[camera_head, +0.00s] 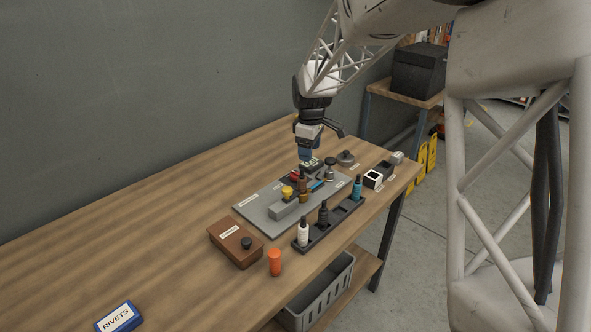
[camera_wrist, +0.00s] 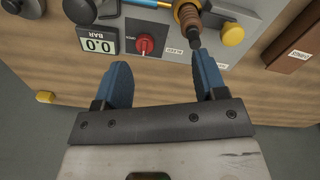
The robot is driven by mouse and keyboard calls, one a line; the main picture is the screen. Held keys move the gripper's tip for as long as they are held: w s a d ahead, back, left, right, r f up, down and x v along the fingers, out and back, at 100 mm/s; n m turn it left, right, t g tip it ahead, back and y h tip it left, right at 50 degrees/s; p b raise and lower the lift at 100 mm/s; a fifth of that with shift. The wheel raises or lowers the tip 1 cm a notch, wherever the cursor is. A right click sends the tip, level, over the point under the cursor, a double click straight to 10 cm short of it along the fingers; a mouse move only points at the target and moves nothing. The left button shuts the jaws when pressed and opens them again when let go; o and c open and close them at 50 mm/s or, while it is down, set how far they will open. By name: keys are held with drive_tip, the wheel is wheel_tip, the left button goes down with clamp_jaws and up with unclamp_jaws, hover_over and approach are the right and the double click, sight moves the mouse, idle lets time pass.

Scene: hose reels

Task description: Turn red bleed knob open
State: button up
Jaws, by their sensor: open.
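In the head view the red knob (camera_head: 295,175) is partly hidden beside the gripper. My gripper (camera_wrist: 158,70) is open and empty. Its two blue fingers point at the panel, with the knob between their lines and a little beyond the tips, apart from them. In the head view my gripper (camera_head: 305,155) hangs over the back part of the panel.
A brass fitting (camera_wrist: 188,17) with a dark tip stands close to the right finger. A yellow knob (camera_wrist: 232,34) is further right. A rack (camera_head: 312,241) of bottles, an orange cylinder (camera_head: 274,262) and a brown box (camera_head: 235,243) stand nearer the front.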

sight(296, 173)
drive_tip(key=w+a+f+n, duration=0.1)
drive_tip(key=w+f, duration=0.1)
drive_tip(key=w+a+f, duration=0.1)
drive_tip(key=w+f, duration=0.1)
drive_tip(key=w+a+f+n, duration=0.1)
drive_tip(key=w+a+f, duration=0.1)
drive_tip(key=w, duration=0.1)
drive_tip(key=shift+f+n, duration=0.1)
drive_tip(key=shift+n, duration=0.2)
drive_tip(key=shift+f, duration=0.1)
drive_tip(key=shift+f, duration=3.8)
drive_tip(key=c, duration=0.9)
